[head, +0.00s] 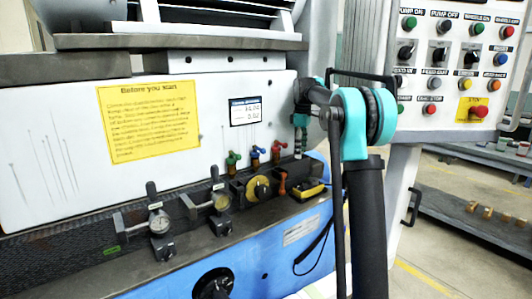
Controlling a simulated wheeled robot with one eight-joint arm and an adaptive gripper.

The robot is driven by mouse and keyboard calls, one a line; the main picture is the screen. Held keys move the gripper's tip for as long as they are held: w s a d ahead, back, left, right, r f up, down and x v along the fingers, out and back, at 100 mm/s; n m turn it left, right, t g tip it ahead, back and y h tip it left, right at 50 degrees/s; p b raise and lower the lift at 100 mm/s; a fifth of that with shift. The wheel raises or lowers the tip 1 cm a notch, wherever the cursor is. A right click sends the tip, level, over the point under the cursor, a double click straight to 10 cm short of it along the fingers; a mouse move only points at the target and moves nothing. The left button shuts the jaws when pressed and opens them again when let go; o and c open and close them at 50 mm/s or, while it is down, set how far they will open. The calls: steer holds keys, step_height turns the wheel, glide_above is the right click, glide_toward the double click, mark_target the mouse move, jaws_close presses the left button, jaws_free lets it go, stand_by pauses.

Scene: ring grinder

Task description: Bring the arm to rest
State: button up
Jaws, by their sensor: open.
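My arm rises from the lower right and bends at a large teal joint in front of the ring grinder (60,155). From there it reaches back and left to a small dark and teal wrist. My gripper (300,143) seems to be the narrow part hanging below the wrist, close to the white front panel, right of the red valve handle (277,152). It is small here, and its fingers are hard to make out. I see nothing held in it. I cannot tell whether it touches the panel.
Dial gauges (159,220) and valve handles line the dark ledge above the blue base (185,270). A yellow device (308,190) lies on the ledge below the wrist. The control panel (458,60) with buttons stands right of my arm. Open floor (440,250) shows at lower right.

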steer(key=s+d+f+m+t, duration=0.1)
steer(key=s+f+m, duration=0.3)
steer(key=s+f, duration=0.4)
steer(key=s+d+f+m+t, duration=0.1)
steer(key=s+f+m, duration=0.4)
steer(key=s, duration=1.5)
steer(key=s+d+f+m+t, duration=0.2)
steer(key=s+f+m, duration=0.2)
steer(key=s+f, duration=0.9)
steer(key=shift+s+d+f, duration=0.2)
steer(key=shift+s, duration=0.3)
